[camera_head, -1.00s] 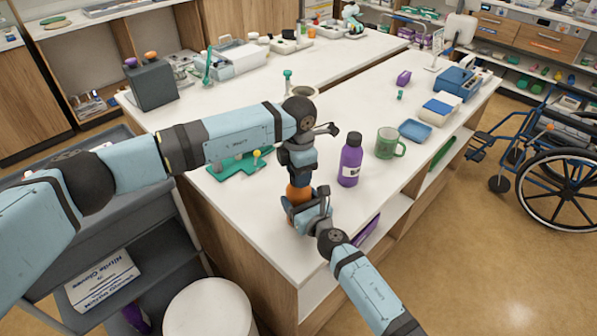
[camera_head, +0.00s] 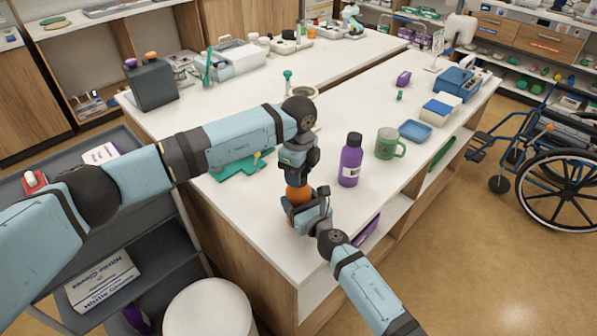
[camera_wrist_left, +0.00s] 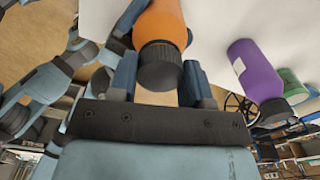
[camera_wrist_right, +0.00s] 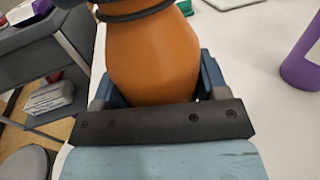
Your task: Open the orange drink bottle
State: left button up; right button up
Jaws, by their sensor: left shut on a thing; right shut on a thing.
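The orange drink bottle (camera_head: 297,194) stands upright near the front edge of the white counter, mostly hidden by my grippers in the head view. Its black ribbed cap (camera_wrist_left: 159,68) shows in the left wrist view. My left gripper (camera_head: 297,172) comes from above and is shut on the cap, a finger on either side. My right gripper (camera_head: 306,210) is shut on the body, low on the front side. The right wrist view shows the orange body (camera_wrist_right: 153,60) between its fingers. The cap looks seated on the bottle, though the join is partly hidden.
A purple bottle (camera_head: 350,160) stands close to the right on the counter (camera_head: 260,225), with a green mug (camera_head: 388,143) and blue tray (camera_head: 415,130) beyond. A green rack (camera_head: 238,165) lies behind my left arm. A grey cart (camera_head: 160,245) stands at the left.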

pick_arm(q)
jog(key=shift+n, duration=0.8)
jog(key=shift+r, duration=0.2)
jog(key=shift+r, duration=0.95)
jog(key=shift+r, duration=2)
pick_arm(e)
jog(key=o, duration=1.8)
